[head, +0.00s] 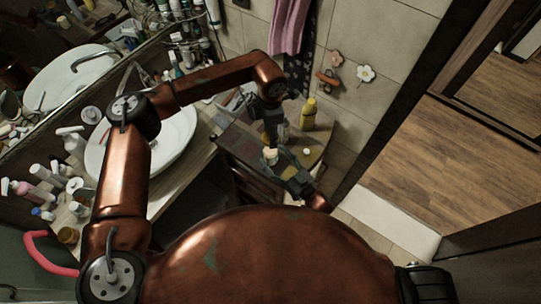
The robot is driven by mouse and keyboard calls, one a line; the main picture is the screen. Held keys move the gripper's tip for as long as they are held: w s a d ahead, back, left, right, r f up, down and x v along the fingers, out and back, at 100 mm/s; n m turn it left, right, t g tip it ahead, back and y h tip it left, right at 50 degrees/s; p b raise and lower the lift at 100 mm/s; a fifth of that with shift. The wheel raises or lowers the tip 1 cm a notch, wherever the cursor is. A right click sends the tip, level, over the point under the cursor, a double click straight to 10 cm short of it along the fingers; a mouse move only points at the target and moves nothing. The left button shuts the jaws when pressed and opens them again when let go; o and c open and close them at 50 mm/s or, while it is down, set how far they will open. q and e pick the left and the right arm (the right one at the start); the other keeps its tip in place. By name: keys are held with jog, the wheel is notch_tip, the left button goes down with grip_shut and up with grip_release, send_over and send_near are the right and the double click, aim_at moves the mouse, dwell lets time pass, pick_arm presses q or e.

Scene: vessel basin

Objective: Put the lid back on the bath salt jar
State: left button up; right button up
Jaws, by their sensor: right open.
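My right gripper (283,165) is open, low over the wooden counter corner, coming in from the lower right. A small pale object (270,154) shows at its fingertips; I cannot tell whether it is the bath salt jar or its lid, or whether it is touched. My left gripper (271,139) points down from above, close to the right one and just above the pale object. Its fingers are too dark and small to read. A small cream round piece (306,152) lies on the counter right of the grippers; it may be the lid, but I cannot tell.
A yellow bottle (308,114) stands behind the grippers. The white basin (165,145) is to the left, with several bottles and tubes around it. A pink towel (288,25) hangs on the tiled wall. Open wooden floor (440,150) lies to the right.

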pick_arm(q)
jog(key=shift+w, duration=0.1)
pick_arm(e)
jog(key=shift+w+a, duration=0.15)
jog(key=shift+w, duration=0.1)
pick_arm(q)
jog(key=shift+s+r, duration=0.1)
jog(key=shift+s, duration=0.2)
pick_arm(e)
jog(key=shift+s+r, duration=0.1)
jog(key=shift+s, duration=0.15)
pick_arm(q)
jog(key=shift+w, duration=0.2)
pick_arm(e)
jog(key=shift+w, duration=0.15)
jog(key=c, duration=0.4)
pick_arm(q)
jog(key=shift+s, duration=0.1)
pick_arm(e)
jog(key=c, duration=0.5)
grip_shut()
pick_arm(q)
send_over(270, 150)
jog(key=shift+d+f, duration=0.15)
jog(key=shift+f, duration=2.45)
jog(key=shift+f, duration=0.1)
jog(key=shift+f, duration=0.75)
jog(key=shift+f, duration=0.6)
